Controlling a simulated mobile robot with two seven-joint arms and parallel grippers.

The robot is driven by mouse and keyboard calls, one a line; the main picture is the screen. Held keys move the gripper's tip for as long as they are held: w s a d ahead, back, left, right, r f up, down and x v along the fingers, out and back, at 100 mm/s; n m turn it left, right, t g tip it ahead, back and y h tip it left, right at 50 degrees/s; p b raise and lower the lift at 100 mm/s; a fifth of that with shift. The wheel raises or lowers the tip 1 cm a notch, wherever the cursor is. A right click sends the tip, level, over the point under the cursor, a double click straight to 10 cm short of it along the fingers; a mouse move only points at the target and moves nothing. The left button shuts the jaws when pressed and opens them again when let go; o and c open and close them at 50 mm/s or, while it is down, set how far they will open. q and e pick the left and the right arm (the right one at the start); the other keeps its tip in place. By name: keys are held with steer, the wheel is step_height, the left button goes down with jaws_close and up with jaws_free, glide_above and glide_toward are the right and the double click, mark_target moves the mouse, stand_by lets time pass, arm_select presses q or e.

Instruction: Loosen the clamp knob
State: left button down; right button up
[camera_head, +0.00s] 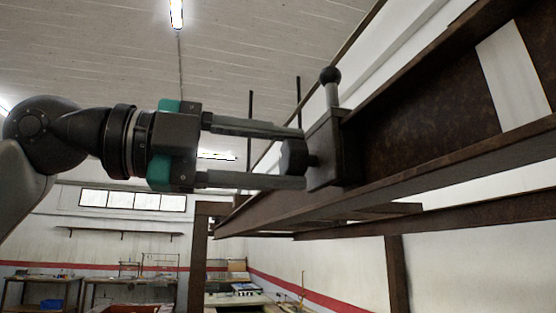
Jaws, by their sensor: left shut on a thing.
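The block sits at the rusty steel rail (420,115) on the right. A lever with a black ball end (330,75) stands up from the top of the block. My left gripper (298,157) reaches in level from the left, one finger above the knob and one below. It is shut on the knob, and the fingertips hide part of its edges. My right gripper is not in view.
The rusty beam runs up to the right, with a pale plate (513,76) on its side. Lower beams and a post (397,272) stand below it. Benches (125,290) stand far back at lower left. Open air surrounds my left arm.

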arm_select(q)
steer(key=shift+r+n, duration=0.1)
steer(key=shift+n, duration=0.5)
steer(key=shift+c, duration=1.5)
jaws_free()
steer(key=shift+a, duration=0.1)
steer(key=b+v, duration=0.2)
steer(key=v, duration=1.3)
